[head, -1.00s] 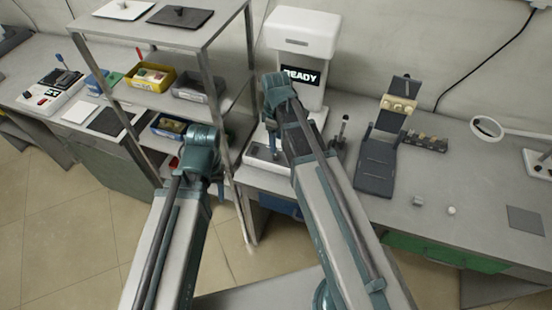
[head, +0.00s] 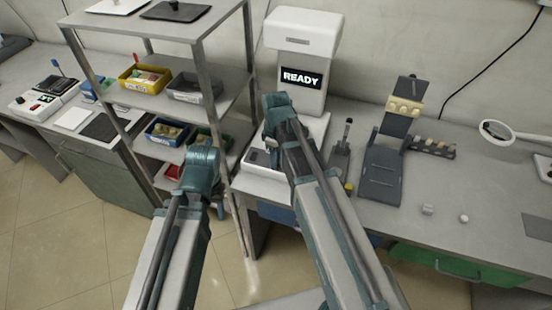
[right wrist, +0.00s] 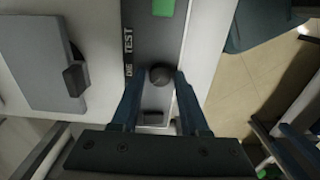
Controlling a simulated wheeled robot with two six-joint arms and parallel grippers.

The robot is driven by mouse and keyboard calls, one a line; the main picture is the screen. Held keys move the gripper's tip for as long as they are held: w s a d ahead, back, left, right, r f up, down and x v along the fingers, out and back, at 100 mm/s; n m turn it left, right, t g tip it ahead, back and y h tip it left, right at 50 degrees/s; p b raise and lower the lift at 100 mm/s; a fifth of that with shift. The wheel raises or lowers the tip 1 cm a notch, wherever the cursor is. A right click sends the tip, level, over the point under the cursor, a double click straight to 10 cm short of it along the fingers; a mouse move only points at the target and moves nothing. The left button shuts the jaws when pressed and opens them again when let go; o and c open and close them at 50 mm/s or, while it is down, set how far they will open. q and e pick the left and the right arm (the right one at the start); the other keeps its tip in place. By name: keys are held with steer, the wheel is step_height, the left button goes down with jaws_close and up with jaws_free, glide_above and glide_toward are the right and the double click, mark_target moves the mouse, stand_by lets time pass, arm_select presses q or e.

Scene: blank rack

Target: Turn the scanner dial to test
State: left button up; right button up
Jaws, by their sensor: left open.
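The scanner (head: 301,77) is a white upright machine on the bench, with READY on its screen. In the right wrist view its dark front strip (right wrist: 150,30) carries the words TEST and DIE and a green patch. My right gripper (right wrist: 158,82) is open, one finger on each side of the dial, with a small gap showing at both sides. In the head view my right arm hides the dial. My left gripper (head: 220,207) is mostly hidden under its wrist, beside the rack, away from the scanner.
A metal rack (head: 196,70) with several bins stands left of the scanner, close to my left arm. A dark stand (head: 382,172) and a small upright tool (head: 342,155) are to its right. The bench front at right holds small loose pieces.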

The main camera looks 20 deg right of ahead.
jaws_close()
steer(key=shift+m, duration=0.3)
steer(key=m, duration=0.8)
steer(key=shift+m, duration=0.3)
steer(key=m, duration=0.8)
steer(key=shift+m, duration=0.5)
